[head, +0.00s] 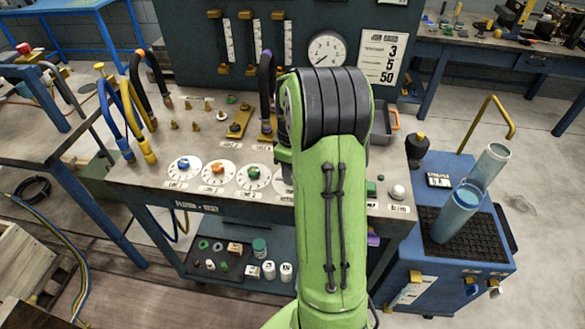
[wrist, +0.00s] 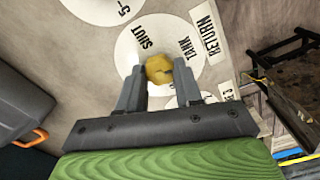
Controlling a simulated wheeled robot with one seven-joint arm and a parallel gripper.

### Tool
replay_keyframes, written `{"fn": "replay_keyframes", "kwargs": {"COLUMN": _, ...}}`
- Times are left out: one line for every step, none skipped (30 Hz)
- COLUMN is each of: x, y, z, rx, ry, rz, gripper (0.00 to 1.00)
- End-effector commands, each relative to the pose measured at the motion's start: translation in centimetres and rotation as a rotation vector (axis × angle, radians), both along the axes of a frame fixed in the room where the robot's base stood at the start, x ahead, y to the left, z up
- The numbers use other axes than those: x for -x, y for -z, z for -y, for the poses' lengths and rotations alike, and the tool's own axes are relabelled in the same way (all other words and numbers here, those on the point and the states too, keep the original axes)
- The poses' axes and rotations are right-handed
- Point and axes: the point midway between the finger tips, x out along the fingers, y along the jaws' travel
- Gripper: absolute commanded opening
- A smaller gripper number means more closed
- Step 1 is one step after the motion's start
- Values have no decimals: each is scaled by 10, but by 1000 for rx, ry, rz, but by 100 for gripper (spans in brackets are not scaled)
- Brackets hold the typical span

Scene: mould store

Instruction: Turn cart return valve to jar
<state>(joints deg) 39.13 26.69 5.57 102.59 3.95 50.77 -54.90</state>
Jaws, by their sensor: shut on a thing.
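The return valve is a yellow knob (wrist: 159,69) on a round white dial (wrist: 130,47) in the wrist view. The dial is marked SHUT and TANK, with a RETURN label (wrist: 205,32) beside it. No JAR mark is readable; part of the dial is hidden by my gripper. My gripper (wrist: 159,79) has a fingertip on either side of the knob and is shut on it. A small dark notch shows on the knob's right side, but I cannot tell which mark it points to. In the head view my arm hides the gripper and this knob.
The bench (head: 130,170) carries other dials, such as one with a blue knob (head: 183,166), and hoses at left. A gauge (head: 327,50) stands on the back panel. A blue cart (head: 460,265) at right holds a tall bluish cylinder (head: 455,215). A grey bin (wrist: 35,105) shows beside my gripper.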

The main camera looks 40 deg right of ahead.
Motion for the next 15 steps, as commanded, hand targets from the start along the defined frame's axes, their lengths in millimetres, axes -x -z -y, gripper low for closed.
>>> {"fn": "replay_keyframes", "kwargs": {"x": 0, "y": -2, "z": 0, "rx": 0, "ry": 36, "rz": 0, "gripper": 4}}
{"fn": "replay_keyframes", "kwargs": {"x": 0, "y": -2, "z": 0, "rx": 0, "ry": 62, "rz": 0, "gripper": 4}}
{"fn": "replay_keyframes", "kwargs": {"x": 0, "y": -2, "z": 0, "rx": 0, "ry": 99, "rz": 0, "gripper": 4}}
{"fn": "replay_keyframes", "kwargs": {"x": 0, "y": -2, "z": 0, "rx": 0, "ry": 128, "rz": 0, "gripper": 4}}
{"fn": "replay_keyframes", "kwargs": {"x": 0, "y": -2, "z": 0, "rx": 0, "ry": 157, "rz": -1, "gripper": 4}}
{"fn": "replay_keyframes", "kwargs": {"x": 0, "y": -2, "z": 0, "rx": 0, "ry": 195, "rz": -1, "gripper": 4}}
{"fn": "replay_keyframes", "kwargs": {"x": 0, "y": -2, "z": 0, "rx": 0, "ry": 224, "rz": -1, "gripper": 4}}
{"fn": "replay_keyframes", "kwargs": {"x": 0, "y": -2, "z": 0, "rx": 0, "ry": 252, "rz": -1, "gripper": 4}}
{"fn": "replay_keyframes", "kwargs": {"x": 0, "y": -2, "z": 0, "rx": 0, "ry": 289, "rz": 0, "gripper": 4}}
{"fn": "replay_keyframes", "kwargs": {"x": 0, "y": -2, "z": 0, "rx": 0, "ry": 318, "rz": 0, "gripper": 4}}
{"fn": "replay_keyframes", "kwargs": {"x": 0, "y": -2, "z": 0, "rx": 0, "ry": 346, "rz": 0, "gripper": 4}}
{"fn": "replay_keyframes", "kwargs": {"x": 0, "y": -2, "z": 0, "rx": 0, "ry": 384, "rz": 0, "gripper": 4}}
{"fn": "replay_keyframes", "kwargs": {"x": 0, "y": -2, "z": 0, "rx": 0, "ry": 413, "rz": -1, "gripper": 4}}
{"fn": "replay_keyframes", "kwargs": {"x": 0, "y": -2, "z": 0, "rx": 0, "ry": 441, "rz": -1, "gripper": 4}}
{"fn": "replay_keyframes", "kwargs": {"x": 0, "y": -2, "z": 0, "rx": 0, "ry": 479, "rz": -1, "gripper": 4}}
